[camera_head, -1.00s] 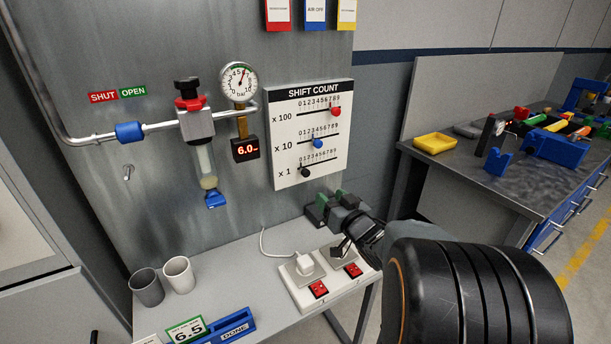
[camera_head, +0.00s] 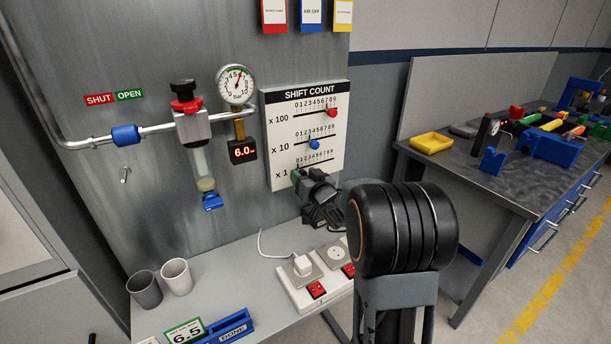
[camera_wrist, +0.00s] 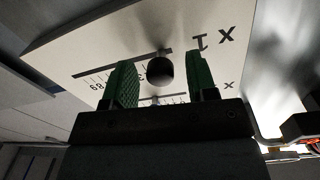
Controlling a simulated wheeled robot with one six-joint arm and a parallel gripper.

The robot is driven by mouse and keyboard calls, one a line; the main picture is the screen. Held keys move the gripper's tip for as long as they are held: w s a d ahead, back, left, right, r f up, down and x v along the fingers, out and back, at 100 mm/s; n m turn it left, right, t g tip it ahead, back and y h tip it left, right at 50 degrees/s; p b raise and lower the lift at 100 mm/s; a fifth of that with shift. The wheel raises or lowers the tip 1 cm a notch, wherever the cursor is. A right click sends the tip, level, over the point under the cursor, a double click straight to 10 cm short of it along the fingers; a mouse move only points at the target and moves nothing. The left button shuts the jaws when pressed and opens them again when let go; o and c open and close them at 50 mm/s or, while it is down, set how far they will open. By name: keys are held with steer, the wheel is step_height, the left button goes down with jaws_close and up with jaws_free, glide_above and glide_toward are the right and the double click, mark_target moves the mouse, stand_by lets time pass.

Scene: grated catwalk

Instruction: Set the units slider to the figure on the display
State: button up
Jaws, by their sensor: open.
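The SHIFT COUNT panel (camera_head: 278,128) is a white wall board with three scales. The units slider, a round black knob (camera_wrist: 160,68), is on the bottom x 1 row. In the wrist view it sits between my gripper's (camera_wrist: 160,76) two green fingers, with a gap showing on each side. My gripper (camera_head: 307,176) is open at the panel's lower edge in the head view and hides the knob there. The knob's exact figure cannot be read. A small black display (camera_head: 243,151) left of the panel shows red digits reading 6.0.
A red knob (camera_head: 332,112) and a blue knob (camera_head: 314,145) project from the rows above. A pressure gauge (camera_head: 236,84) and valve pipework are at left. Below are a shelf with a socket strip (camera_head: 300,287), two cups (camera_head: 176,277) and a 6.5 card (camera_head: 185,332).

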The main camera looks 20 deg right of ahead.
steer(key=shift+c, duration=0.3)
jaws_close()
stand_by(0.3)
